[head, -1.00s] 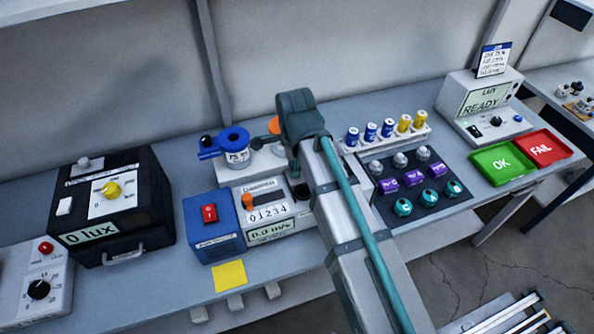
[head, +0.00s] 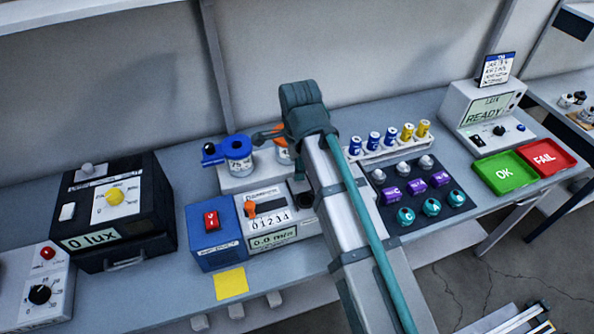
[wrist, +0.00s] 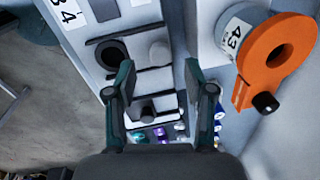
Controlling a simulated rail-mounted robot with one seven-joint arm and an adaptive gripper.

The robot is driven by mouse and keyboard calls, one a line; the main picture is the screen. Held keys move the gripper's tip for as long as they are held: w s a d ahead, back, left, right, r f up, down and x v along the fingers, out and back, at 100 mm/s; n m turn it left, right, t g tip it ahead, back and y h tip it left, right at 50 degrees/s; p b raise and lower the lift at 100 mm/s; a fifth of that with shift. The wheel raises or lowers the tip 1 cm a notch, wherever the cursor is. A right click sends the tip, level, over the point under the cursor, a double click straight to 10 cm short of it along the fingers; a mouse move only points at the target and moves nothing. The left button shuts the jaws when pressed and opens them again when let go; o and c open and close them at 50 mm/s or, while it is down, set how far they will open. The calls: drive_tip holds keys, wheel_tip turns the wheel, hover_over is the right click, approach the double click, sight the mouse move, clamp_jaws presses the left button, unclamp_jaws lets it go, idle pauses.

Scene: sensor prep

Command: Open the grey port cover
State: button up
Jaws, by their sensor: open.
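The white counter unit (head: 268,216) stands mid-bench, marked 0 1 2 3 4. I cannot tell for sure which is the grey port cover. A black block with a grey top (wrist: 146,110) sits further along, partly between the fingers. My gripper (wrist: 160,78) is open and empty above these parts, its fingers on either side of the view's middle. In the head view my arm hides the fingertips.
An orange ring-topped holder (wrist: 275,55) marked 43 stands close beside the right finger in the wrist view. A blue-topped holder (head: 237,152), a blue switch box (head: 212,232) and a vial rack (head: 388,144) stand around the unit.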

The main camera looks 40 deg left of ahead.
sight(298, 185)
wheel_tip(298, 185, up, 8)
drive_tip(key=shift+s+d+f, duration=0.25)
drive_tip(key=shift+s+d, duration=0.05)
idle(0.3)
